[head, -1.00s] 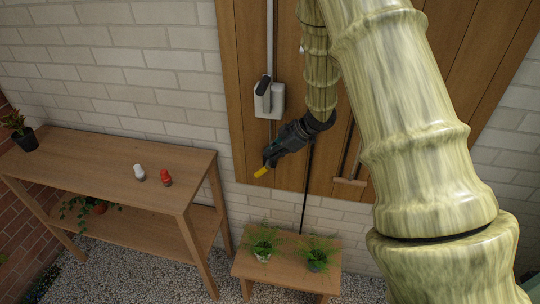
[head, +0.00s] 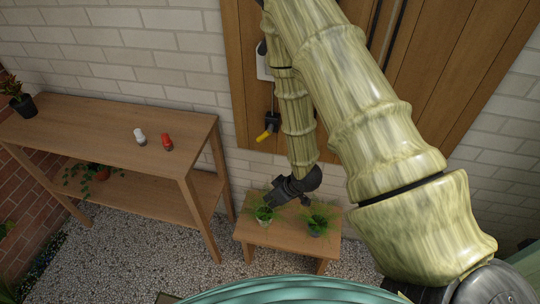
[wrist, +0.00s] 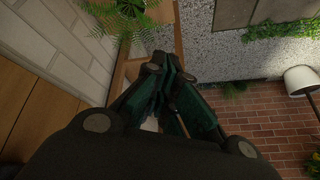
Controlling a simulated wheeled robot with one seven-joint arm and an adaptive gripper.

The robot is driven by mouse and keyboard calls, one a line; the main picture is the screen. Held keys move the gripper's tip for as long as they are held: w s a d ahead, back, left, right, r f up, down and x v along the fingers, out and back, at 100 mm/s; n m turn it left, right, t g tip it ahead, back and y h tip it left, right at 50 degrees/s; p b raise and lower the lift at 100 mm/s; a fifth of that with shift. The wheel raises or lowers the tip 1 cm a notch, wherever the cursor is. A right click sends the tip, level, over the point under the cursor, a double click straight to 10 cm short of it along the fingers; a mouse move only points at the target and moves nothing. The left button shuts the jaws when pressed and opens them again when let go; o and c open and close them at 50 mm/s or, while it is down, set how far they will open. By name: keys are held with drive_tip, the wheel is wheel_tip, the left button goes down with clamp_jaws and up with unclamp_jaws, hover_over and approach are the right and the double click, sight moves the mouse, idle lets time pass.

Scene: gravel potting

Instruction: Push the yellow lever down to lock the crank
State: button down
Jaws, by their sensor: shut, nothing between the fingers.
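The yellow lever (head: 264,135) sits on a small black mount (head: 272,119) low on the wooden wall panel and slants down to the left. Above it a pale box (head: 264,62) is partly hidden behind my arm; I cannot make out a crank clearly. My gripper (head: 266,205) is below the lever and apart from it, low over the small bench in front of a potted fern (head: 264,214). In the wrist view my gripper (wrist: 163,66) is shut with nothing held, and the lever does not show there.
The small bench (head: 255,234) holds another fern (head: 319,224) to the right. A tall wooden shelf table (head: 110,142) stands at left with a white bottle (head: 140,137) and a red bottle (head: 167,142). Gravel (head: 120,255) covers the floor.

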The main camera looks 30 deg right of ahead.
drive_tip(key=s+a+f+m+g+h, duration=0.1)
drive_tip(key=s+f, duration=0.2)
drive_tip(key=s, duration=0.5)
drive_tip(key=s+f+m+g+h, duration=0.1)
drive_tip(key=s+f+m+g, duration=0.1)
drive_tip(key=s, duration=0.6)
drive_tip(key=s+a+f+m+g+h+b, duration=0.1)
drive_tip(key=s+f+m, duration=0.1)
drive_tip(key=s, duration=0.7)
drive_tip(key=shift+a+f, duration=0.35)
drive_tip(key=shift+f, duration=0.45)
drive_tip(key=shift+a, duration=0.1)
